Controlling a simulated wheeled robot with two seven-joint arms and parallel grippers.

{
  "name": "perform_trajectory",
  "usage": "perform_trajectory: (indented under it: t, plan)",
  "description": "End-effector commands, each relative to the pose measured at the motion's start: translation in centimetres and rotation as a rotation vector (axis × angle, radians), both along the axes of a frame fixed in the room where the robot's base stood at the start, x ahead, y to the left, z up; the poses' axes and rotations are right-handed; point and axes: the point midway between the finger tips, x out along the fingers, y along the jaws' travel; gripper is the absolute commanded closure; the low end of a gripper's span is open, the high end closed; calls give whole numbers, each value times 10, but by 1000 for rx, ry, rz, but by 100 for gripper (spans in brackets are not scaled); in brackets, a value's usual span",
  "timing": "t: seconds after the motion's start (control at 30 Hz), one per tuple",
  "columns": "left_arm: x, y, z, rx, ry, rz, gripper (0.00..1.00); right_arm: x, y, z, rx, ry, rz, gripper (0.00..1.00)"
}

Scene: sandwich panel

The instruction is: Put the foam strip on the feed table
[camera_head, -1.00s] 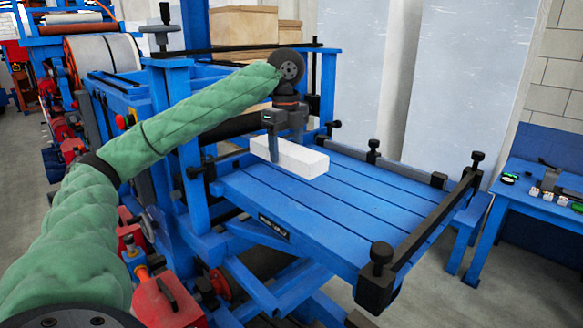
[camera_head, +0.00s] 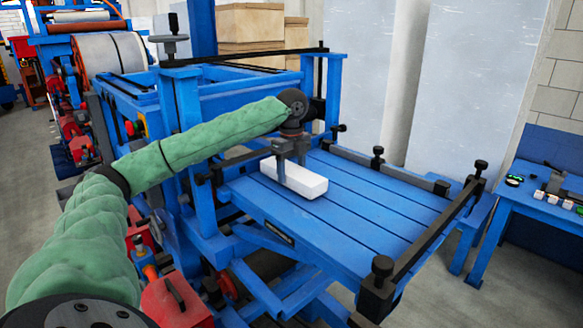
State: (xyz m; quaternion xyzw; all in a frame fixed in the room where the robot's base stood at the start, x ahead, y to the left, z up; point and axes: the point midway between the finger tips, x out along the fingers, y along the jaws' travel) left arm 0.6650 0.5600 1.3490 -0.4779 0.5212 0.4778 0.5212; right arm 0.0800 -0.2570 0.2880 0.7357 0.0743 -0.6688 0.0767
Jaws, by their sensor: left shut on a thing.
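The foam strip is a white block (camera_head: 301,181) at the left end of the blue feed table (camera_head: 350,205). My left gripper (camera_head: 290,165) points down and is shut on the strip, with a finger showing on its near side. The strip lies flat and looks to be on or just above the slatted table top; I cannot tell whether it touches. The gripper's far finger is mostly hidden. My right gripper is not in view.
Black rails with knobs (camera_head: 437,228) edge the table's right end and far side. The blue machine frame (camera_head: 188,130) rises at the table's left. A blue side bench (camera_head: 530,205) with small items stands at right. Most of the table top is clear.

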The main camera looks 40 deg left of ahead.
Motion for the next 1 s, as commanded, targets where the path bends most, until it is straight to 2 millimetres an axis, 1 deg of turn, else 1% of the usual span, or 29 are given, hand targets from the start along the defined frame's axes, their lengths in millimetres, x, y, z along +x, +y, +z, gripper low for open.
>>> perform_trajectory:
  t: [0.03,0.07,0.17,0.47,0.5,0.57,0.6,0.97,1.0]
  plan:
    - [0,0,-2,1,2,0,61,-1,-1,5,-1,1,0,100]
    - [0,0,-4,1,2,0,61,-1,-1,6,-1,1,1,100]
    - [0,0,-8,1,0,0,61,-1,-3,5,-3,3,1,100]
    - [0,0,-10,0,0,1,61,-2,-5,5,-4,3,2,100]
    - [0,0,-11,0,0,1,37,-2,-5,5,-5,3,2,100]
    - [0,0,-10,0,0,1,25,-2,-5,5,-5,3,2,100]
    - [0,0,-10,0,0,1,17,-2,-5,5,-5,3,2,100]
    - [0,0,-7,0,-1,1,17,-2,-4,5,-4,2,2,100]
    - [0,0,-7,0,-1,1,17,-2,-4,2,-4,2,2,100]
